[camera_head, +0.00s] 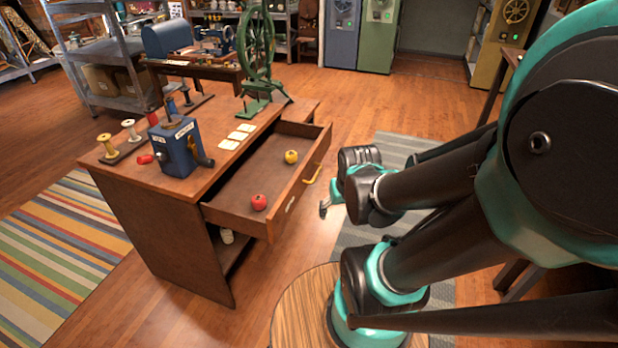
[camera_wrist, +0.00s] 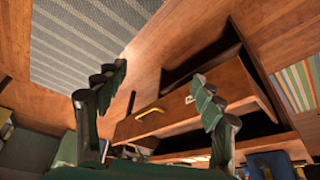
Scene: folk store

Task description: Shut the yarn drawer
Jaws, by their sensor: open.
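The yarn drawer (camera_head: 304,189) stands pulled out from the wooden desk, with a yellow handle (camera_head: 312,175) on its front. A red yarn ball (camera_head: 259,202) and a yellow yarn ball (camera_head: 291,157) lie inside it. In the wrist view the drawer front (camera_wrist: 190,107) and its handle (camera_wrist: 150,112) show beyond my fingers. My gripper (camera_wrist: 160,92) is open and empty, its fingers spread wide. In the head view one teal fingertip (camera_head: 328,202) shows just right of the drawer front, apart from it; my arm hides most of the gripper.
The desk top (camera_head: 218,170) carries a blue box with a crank (camera_head: 178,148), cream cards (camera_head: 236,137), spools and a green spinning wheel (camera_head: 256,60). A round wooden stool top (camera_head: 297,308) is in front. A grey rug (camera_head: 357,232) lies right of the drawer.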

